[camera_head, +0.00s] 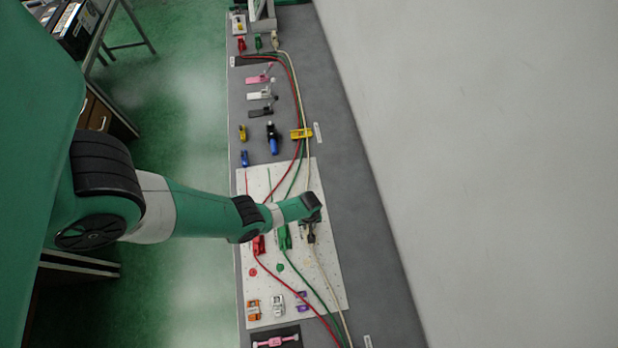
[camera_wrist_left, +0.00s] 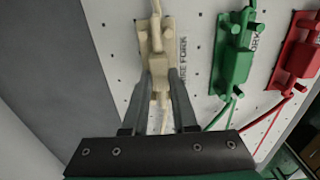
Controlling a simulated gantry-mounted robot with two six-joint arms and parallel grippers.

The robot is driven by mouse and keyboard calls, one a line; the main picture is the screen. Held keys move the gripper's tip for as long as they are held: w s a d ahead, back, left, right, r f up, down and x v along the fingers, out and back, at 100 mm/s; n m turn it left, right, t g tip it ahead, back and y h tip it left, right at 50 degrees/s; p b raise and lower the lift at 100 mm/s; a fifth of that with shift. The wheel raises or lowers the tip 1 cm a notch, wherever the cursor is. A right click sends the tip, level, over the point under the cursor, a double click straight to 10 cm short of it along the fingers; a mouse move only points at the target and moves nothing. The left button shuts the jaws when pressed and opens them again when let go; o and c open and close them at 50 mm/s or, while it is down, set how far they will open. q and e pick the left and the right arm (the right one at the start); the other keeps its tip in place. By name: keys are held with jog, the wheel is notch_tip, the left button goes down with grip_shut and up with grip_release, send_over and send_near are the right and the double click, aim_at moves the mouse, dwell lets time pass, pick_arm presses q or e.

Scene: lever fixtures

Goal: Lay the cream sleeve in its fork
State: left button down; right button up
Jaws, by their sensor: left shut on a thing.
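In the left wrist view a cream fork (camera_wrist_left: 145,38) stands on the white perforated board. My left gripper (camera_wrist_left: 160,78) is shut on the cream sleeve (camera_wrist_left: 159,92), which lies between its two grey fingers. The sleeve is at the near end of the fork and in line with it; whether it touches the fork's bottom is not clear. In the head view my left gripper (camera_head: 312,236) is low over the board and hides most of the cream fork and sleeve. My right gripper is not in view.
A green fork (camera_wrist_left: 232,55) and a red fork (camera_wrist_left: 300,48) stand to the right in the wrist view, each with a cable. The white board (camera_head: 325,285) carries orange, white and purple fixtures. Red, green and cream cables run along the grey bench (camera_head: 365,250).

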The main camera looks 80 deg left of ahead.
pick_arm(q)
jog(key=shift+c, duration=0.7)
grip_release()
notch_tip(320, 180, up, 7)
jog(key=p, duration=0.7)
jog(key=shift+r, duration=0.1)
dwell(0.4)
